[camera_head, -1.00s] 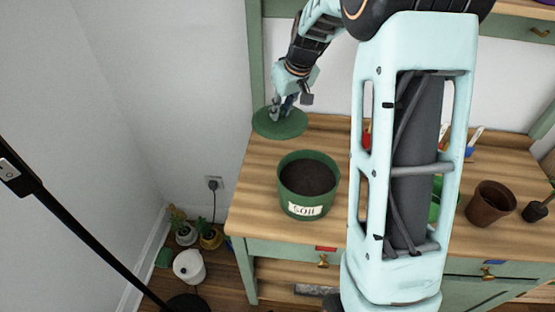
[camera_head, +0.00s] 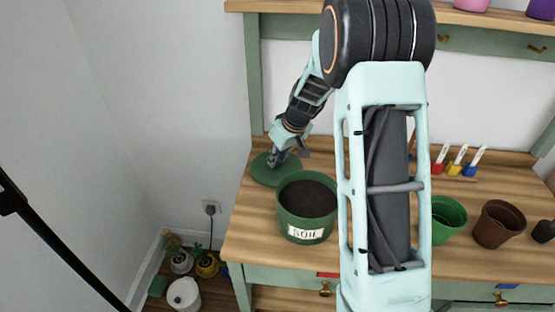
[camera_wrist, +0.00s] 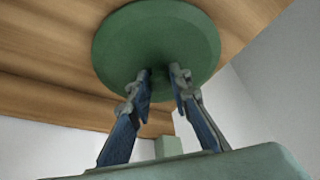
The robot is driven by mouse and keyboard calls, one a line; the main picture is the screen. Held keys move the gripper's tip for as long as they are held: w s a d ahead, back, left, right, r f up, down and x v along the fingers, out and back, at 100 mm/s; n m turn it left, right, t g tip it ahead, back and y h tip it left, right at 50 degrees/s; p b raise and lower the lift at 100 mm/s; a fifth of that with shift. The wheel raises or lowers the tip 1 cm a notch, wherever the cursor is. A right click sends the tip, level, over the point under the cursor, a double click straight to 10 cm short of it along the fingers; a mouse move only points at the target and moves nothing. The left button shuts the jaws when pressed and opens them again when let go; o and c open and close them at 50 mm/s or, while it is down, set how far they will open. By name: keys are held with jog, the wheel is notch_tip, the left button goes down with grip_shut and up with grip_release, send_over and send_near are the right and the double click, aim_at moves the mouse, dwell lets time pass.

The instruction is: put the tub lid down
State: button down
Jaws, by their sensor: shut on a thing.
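The tub lid (camera_head: 262,170) is a flat green disc at the back left of the wooden bench top, behind and left of the soil tub. My gripper (camera_head: 277,160) is above it, shut on the middle of the lid. In the wrist view both fingers (camera_wrist: 161,78) close in on the centre of the lid (camera_wrist: 155,35). The lid looks level and at or very near the wood; I cannot tell if it touches. The green tub (camera_head: 305,222), labelled "SOIL", stands open and full of dark soil.
My arm crosses the middle of the bench (camera_head: 255,228). The bench's left edge is close to the lid. Potted plants (camera_head: 205,262) stand on the floor.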

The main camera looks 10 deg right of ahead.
jog(key=shift+f, duration=0.2)
jog(key=c, duration=1.8)
grip_release()
jog(key=shift+r, duration=0.1)
jog(key=shift+o, duration=0.2)
jog(key=shift+r, duration=0.1)
jog(key=shift+r, duration=0.25)
jog(key=p+v, duration=0.1)
jog(key=v, duration=1)
jog(key=shift+s+r, duration=0.2)
jog(key=shift+r, duration=0.05)
